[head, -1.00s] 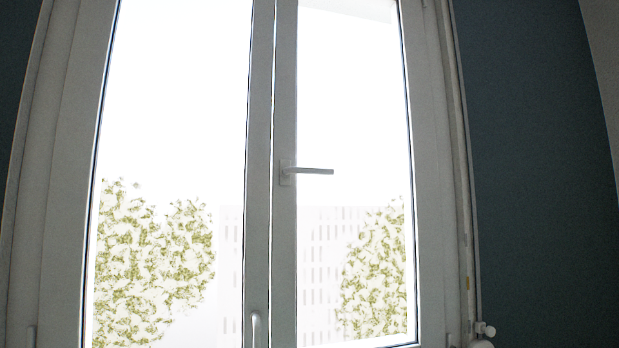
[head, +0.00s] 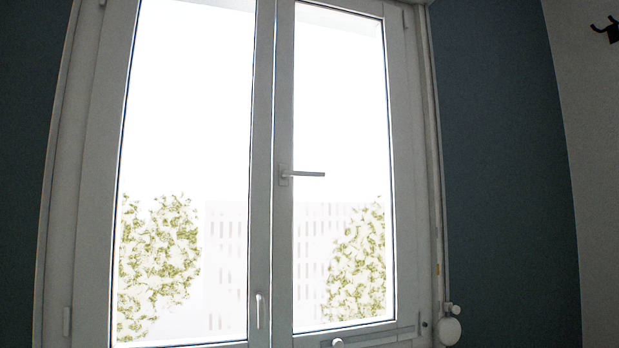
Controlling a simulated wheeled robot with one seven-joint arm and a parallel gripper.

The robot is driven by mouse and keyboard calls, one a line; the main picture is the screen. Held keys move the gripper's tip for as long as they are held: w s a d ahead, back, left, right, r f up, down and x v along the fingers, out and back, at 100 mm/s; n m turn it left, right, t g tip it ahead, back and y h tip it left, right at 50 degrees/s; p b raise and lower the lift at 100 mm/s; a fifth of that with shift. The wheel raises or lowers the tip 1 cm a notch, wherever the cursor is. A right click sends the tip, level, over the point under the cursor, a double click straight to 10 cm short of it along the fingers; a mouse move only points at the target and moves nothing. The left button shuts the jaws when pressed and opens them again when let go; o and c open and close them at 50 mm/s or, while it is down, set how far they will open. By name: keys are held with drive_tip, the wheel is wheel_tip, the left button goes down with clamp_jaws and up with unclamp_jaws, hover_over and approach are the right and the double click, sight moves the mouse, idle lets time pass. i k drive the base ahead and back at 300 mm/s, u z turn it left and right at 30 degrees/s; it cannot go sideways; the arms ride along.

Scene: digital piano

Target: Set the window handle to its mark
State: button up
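The window (head: 271,230) has two white-framed sashes side by side. The window handle (head: 305,174) is a light grey lever on the middle frame, at about mid-height. It lies level and points to the right from its base plate. I can make out no mark around it. My gripper is not in view, and nothing touches the handle.
A smaller white pull (head: 258,311) sits lower on the left sash's middle frame. A round white knob (head: 449,331) shows at the lower right of the window. A dark hook (head: 606,30) is on the pale wall at far right. A dark teal wall (head: 500,180) flanks the window.

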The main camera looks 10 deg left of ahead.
sight(284, 174)
drive_tip(key=u, duration=0.25)
drive_tip(key=i, duration=1.25)
drive_tip(key=z, duration=0.4)
